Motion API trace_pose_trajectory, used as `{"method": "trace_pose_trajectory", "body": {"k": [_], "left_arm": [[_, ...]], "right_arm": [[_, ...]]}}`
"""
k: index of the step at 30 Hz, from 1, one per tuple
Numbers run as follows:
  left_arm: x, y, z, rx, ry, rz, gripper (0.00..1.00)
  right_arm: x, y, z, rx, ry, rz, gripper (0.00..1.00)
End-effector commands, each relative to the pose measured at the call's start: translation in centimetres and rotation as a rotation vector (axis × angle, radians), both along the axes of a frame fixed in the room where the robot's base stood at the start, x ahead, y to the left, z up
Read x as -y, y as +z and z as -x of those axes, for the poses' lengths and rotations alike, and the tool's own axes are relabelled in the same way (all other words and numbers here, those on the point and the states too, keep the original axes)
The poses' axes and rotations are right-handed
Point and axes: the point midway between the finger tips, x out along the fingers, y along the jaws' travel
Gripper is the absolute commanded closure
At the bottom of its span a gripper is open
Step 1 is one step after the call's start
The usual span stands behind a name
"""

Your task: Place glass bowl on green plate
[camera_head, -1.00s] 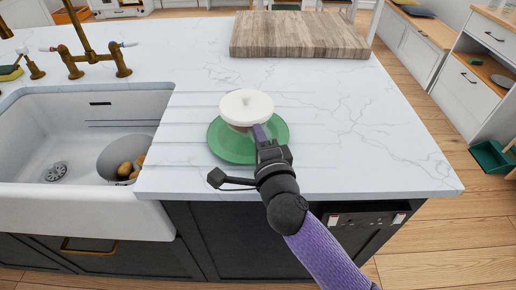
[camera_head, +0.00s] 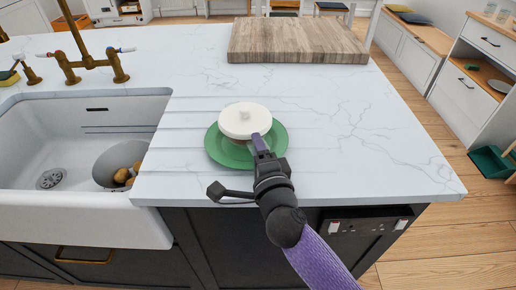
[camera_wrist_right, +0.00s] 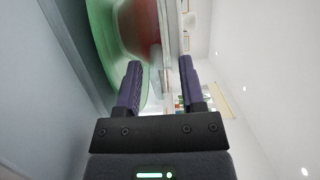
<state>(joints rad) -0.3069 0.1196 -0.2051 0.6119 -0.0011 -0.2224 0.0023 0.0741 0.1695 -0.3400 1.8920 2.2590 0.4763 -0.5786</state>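The glass bowl (camera_head: 238,140) has a white lid (camera_head: 245,121) with a small knob and sits upright on the green plate (camera_head: 275,145), near its middle. In the right wrist view the reddish bowl (camera_wrist_right: 139,28) and the green plate (camera_wrist_right: 104,40) show at the top left, blurred. My right gripper (camera_head: 261,143) is at the near right side of the bowl. In its wrist view (camera_wrist_right: 160,70) its two purple fingers are apart, with the bowl just beyond the tips. Whether a finger touches the bowl is hard to tell. My left gripper is not in view.
The plate stands on a white marble counter (camera_head: 380,150) beside a white sink (camera_head: 60,130). A brass tap (camera_head: 90,60) rises behind the sink. A wooden board (camera_head: 298,42) lies at the back. The counter right of the plate is clear.

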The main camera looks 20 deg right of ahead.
Motion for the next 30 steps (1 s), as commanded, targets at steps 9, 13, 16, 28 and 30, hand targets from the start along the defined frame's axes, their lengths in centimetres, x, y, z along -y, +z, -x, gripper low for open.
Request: {"method": "trace_pose_trajectory", "body": {"k": [9, 13, 16, 28, 30], "left_arm": [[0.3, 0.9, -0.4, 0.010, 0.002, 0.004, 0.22], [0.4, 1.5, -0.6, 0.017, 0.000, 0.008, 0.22], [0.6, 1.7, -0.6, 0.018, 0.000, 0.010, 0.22], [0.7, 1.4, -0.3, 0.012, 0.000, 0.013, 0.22], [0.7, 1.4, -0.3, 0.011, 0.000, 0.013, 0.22]], "right_arm": [[0.0, 1.1, 1.3, -0.006, 0.001, 0.000, 0.42], [-0.1, 1.1, 4.4, -0.007, 0.000, 0.001, 0.42], [-0.1, 0.9, 7.0, -0.007, 0.000, 0.000, 0.42], [-0.3, 0.9, 12.1, -0.002, 0.000, 0.000, 0.42], [-0.3, 0.9, 12.1, -0.002, 0.000, 0.000, 0.42]]}}
